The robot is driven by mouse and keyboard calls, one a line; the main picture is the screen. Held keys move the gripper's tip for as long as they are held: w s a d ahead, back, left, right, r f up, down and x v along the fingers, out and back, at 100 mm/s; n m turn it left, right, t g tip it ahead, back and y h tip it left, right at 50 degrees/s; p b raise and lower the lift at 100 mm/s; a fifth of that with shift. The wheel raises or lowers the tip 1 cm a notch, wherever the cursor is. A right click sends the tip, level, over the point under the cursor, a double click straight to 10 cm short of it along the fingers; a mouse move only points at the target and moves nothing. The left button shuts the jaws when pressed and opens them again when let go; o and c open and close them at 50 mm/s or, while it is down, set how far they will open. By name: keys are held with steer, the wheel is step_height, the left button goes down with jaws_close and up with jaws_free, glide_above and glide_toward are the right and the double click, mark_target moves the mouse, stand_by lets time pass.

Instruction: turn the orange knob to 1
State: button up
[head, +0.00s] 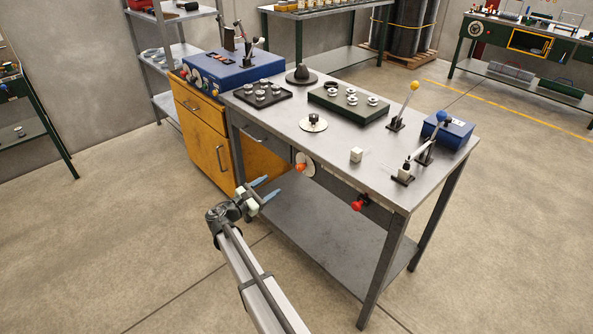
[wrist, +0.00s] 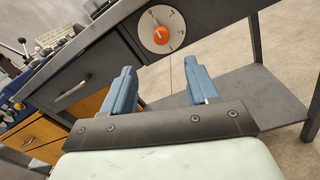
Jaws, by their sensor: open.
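The orange knob (wrist: 161,35) sits at the middle of a round white dial (wrist: 148,45) with small black marks, on the front panel of the grey workbench. It also shows in the head view (head: 300,167), small and partly seen from the side. The dial's numbers are too small to read surely, and I cannot tell exactly which mark the knob points to. My gripper (wrist: 160,66) has its two blue fingers spread with nothing between them. In the head view my gripper (head: 269,191) is in front of the bench, to the left of and below the knob, apart from it.
A red knob (head: 360,203) sticks out of the bench front to the right. The bench's lower shelf (head: 300,225) lies below the dial. A wooden cabinet (head: 205,130) with a blue control box (head: 232,68) stands at left. The floor before the bench is clear.

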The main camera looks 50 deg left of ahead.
mark_target(298, 168)
steer(key=w, duration=0.4)
steer(key=w+n, duration=0.1)
steer(key=w, duration=0.4)
steer(key=w+n, duration=0.1)
steer(key=w, duration=0.3)
steer(key=shift+w+a, duration=0.25)
steer(key=shift+w, duration=0.15)
steer(key=shift+c, duration=0.3)
steer(key=c, duration=1)
